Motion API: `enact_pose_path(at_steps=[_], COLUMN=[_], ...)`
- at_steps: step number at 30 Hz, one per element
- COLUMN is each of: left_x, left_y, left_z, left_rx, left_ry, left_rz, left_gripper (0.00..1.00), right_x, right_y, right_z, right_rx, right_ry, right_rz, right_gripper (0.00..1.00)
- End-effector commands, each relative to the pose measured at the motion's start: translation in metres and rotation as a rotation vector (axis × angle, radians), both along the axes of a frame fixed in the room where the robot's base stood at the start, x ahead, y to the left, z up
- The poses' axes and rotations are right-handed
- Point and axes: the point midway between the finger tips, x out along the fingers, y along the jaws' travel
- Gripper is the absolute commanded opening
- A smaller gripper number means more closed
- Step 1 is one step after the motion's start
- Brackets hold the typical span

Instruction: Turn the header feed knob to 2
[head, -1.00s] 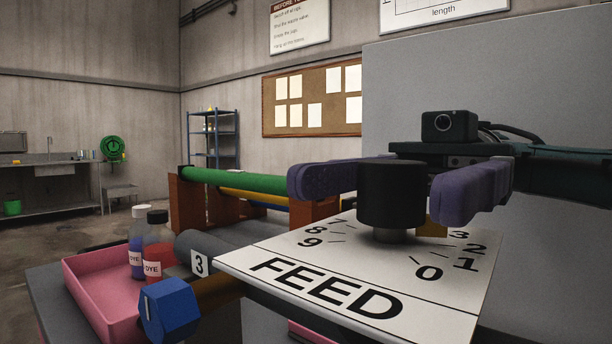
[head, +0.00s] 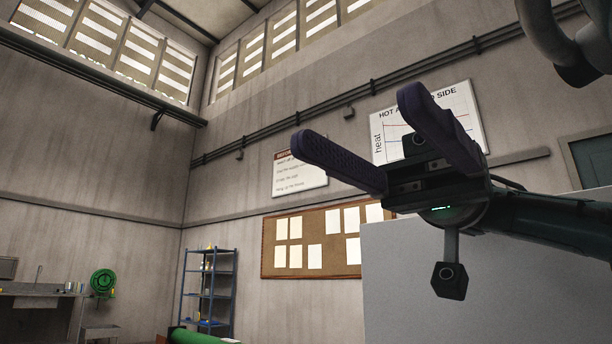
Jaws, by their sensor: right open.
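The header feed knob and its dial plate are out of view below the picture. My right gripper (head: 355,120) is raised high in front of the wall, its two purple fingers spread wide and pointing up and to the left. Nothing is between the fingers, and it touches nothing. My left gripper is not in view.
The end of a green roller (head: 194,337) shows at the bottom edge. A grey panel (head: 400,300) stands below and behind my right arm. A cork board (head: 330,252), a blue shelf rack (head: 207,290) and a green hose reel (head: 103,283) are farther back.

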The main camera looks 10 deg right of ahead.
Motion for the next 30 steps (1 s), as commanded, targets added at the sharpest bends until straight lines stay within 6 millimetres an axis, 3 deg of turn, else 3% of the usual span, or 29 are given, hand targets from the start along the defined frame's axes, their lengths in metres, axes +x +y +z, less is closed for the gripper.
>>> enact_pose_path(at_steps=[3,9,30], left_x=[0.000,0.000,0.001], left_y=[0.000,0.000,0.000], left_z=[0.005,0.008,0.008], left_rx=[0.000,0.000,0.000], left_ry=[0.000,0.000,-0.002], left_rz=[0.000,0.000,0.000], left_gripper=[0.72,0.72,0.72], right_x=[0.000,0.000,0.000], right_y=[0.000,0.000,0.000], right_z=[0.025,0.043,0.044], right_rx=[0.000,-0.001,-0.001], right_ry=[-0.001,0.001,0.001], right_rz=[0.001,0.001,0.001], right_gripper=[0.69,0.69,0.69])
